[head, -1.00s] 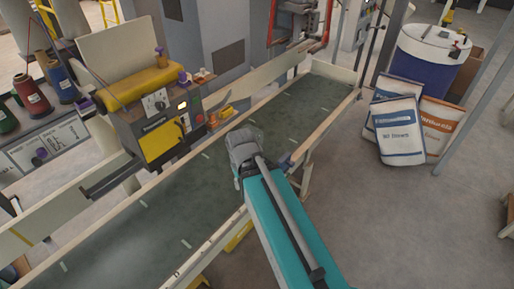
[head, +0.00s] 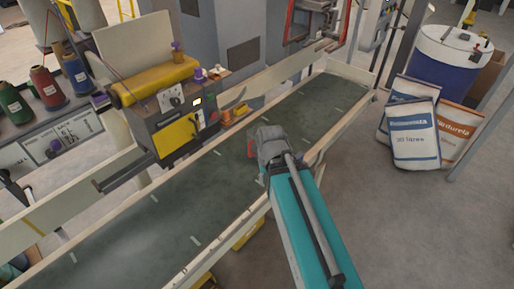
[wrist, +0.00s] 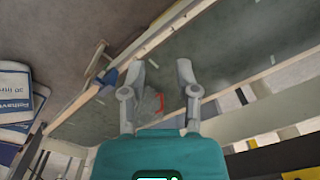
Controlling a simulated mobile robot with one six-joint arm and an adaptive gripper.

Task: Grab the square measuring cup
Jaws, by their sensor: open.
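My gripper (head: 268,138) is over the dark conveyor belt in the head view, seen from behind. In the wrist view its two fingers (wrist: 161,68) are spread apart with nothing clamped. Between and beyond them is a small greyish, see-through shape (wrist: 148,104) with a red edge, seemingly on the belt; it may be the square measuring cup, but its form is unclear. In the head view only a red bit (head: 250,148) shows just left of my gripper; the gripper hides the rest.
The belt (head: 150,215) runs diagonally between pale side rails. A grey-and-yellow control unit (head: 177,130) stands on its far side, with an orange item (head: 236,113) beside it. A blue part (wrist: 108,77) sits at the rail by my left finger. Sacks (head: 412,135) lean at right.

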